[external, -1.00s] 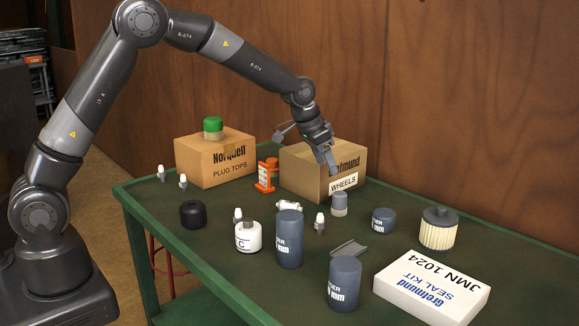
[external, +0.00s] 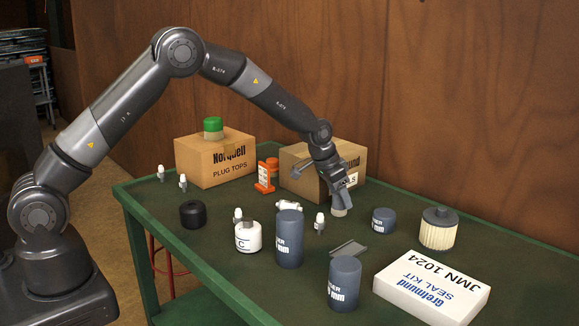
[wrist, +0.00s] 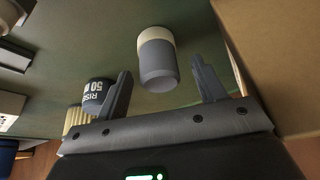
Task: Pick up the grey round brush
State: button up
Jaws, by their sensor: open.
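The grey round brush (external: 340,211) stands upright on the green table in front of the right cardboard box, with a grey upper part and a cream lower part. My gripper (external: 343,190) is right above it, pointing down, and hides much of its top in the external view. In the wrist view the brush (wrist: 157,62) shows between the two fingers of my open gripper (wrist: 161,68), around their tip level. I cannot tell how far it reaches between them. No finger visibly touches it.
A cardboard box (external: 298,176) stands close behind the brush. A dark blue cap (external: 383,221) and a ribbed filter (external: 438,233) stand to the right. A grey channel piece (external: 349,249) and tall blue cylinders (external: 289,243) are in front.

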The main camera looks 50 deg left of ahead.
jog(key=shift+x, duration=1.2)
jog(key=shift+c, duration=0.2)
jog(key=c, duration=1)
jog(key=shift+r, duration=0.1)
